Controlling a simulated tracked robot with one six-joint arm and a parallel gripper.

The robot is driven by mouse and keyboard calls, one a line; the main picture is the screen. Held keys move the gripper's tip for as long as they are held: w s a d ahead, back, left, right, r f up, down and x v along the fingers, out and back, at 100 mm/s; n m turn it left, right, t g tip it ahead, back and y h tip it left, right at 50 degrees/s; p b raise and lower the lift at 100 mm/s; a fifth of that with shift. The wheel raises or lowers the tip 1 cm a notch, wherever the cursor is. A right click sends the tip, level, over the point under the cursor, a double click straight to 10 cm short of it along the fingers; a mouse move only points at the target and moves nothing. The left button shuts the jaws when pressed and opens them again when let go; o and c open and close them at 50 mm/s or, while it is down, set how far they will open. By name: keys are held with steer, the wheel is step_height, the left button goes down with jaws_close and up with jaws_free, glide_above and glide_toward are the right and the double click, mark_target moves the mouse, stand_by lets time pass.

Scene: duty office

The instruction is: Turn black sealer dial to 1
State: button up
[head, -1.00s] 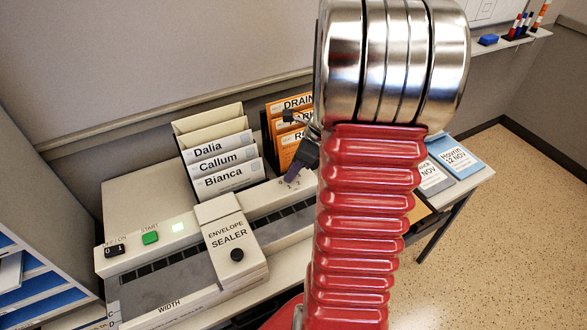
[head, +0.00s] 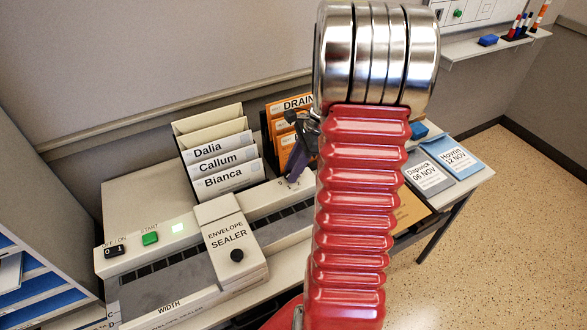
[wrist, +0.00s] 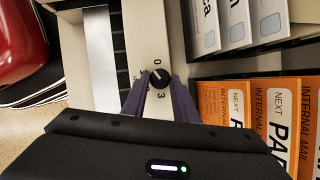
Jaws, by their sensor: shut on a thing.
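The black sealer dial (wrist: 158,77) sits on the light strip of the envelope sealer (head: 231,214). In the wrist view it lies between the two purple fingertips of my gripper (wrist: 157,84), which is shut on it. A 0 shows above the dial and a 3 below it; the marks to its left are partly covered by a finger. A light line on the dial seems to point to the upper left, but it is too small to read surely. In the head view my gripper (head: 297,158) reaches down at the sealer's far right end, and the dial is hidden there.
Orange internal mail envelopes (wrist: 225,102) stand close beside my gripper. A separate black knob (head: 237,256) is on the sealer's front cover. Grey and blue folders (head: 455,157) lie at the right.

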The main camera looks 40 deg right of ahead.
steer(key=n, duration=0.2)
steer(key=n+g, duration=0.1)
steer(key=n, duration=0.1)
steer(key=n+g, duration=0.1)
steer(key=shift+w+d+n, duration=0.15)
steer(key=shift+w+n, duration=0.15)
steer(key=shift+n, duration=0.1)
steer(key=o, duration=1.1)
steer(key=shift+c, duration=0.2)
steer(key=v, duration=1.3)
steer(key=shift+w+d+r, duration=0.15)
steer(key=shift+d+r, duration=0.1)
steer(key=shift+d, duration=0.1)
